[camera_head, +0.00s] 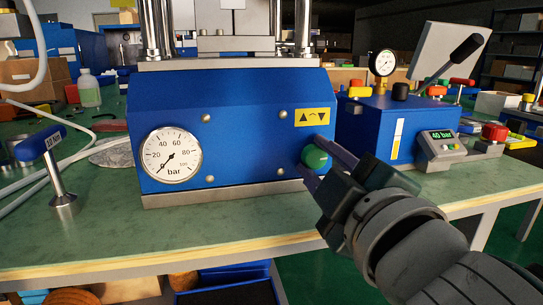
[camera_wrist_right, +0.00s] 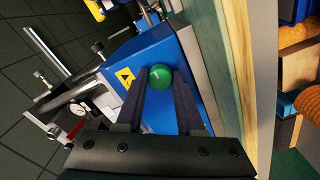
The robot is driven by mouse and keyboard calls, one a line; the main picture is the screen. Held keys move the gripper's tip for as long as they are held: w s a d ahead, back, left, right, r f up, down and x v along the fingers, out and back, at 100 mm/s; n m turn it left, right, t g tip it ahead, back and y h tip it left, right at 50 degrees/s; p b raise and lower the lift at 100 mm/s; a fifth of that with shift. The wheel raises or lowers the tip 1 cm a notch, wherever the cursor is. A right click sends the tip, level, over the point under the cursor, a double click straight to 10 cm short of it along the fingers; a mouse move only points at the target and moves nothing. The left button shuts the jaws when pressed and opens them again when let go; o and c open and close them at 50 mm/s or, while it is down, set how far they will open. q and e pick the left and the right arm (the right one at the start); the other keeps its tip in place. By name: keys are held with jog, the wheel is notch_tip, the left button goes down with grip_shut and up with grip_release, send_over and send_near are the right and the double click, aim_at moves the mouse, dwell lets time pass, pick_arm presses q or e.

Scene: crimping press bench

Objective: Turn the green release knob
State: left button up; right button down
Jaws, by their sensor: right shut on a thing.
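The green release knob (camera_head: 315,157) is a round knob on the lower right of the blue press front (camera_head: 240,125), below a yellow label with arrows (camera_head: 312,117). My right gripper (camera_head: 312,160) reaches it from the lower right, one finger above and one below. In the right wrist view the knob (camera_wrist_right: 159,77) sits between the fingertips of my right gripper (camera_wrist_right: 160,85), which is shut on it. A white mark shows on the knob there. The knob's shaft is hidden. My left gripper does not show.
A pressure gauge (camera_head: 171,154) is on the press front at left. A blue-handled tool (camera_head: 52,165) stands left of the press. A blue unit (camera_head: 385,125) with a gauge, a lever and a digital display (camera_head: 441,134) stands at right. The green bench front (camera_head: 230,230) is clear.

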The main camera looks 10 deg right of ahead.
jog(key=shift+m, duration=0.4)
jog(key=c, duration=0.5)
grip_release()
jog(key=shift+s, duration=0.5)
jog(key=s+p, duration=0.1)
jog(key=s, duration=0.8)
jog(key=shift+d, duration=0.15)
jog(key=shift+r, duration=0.1)
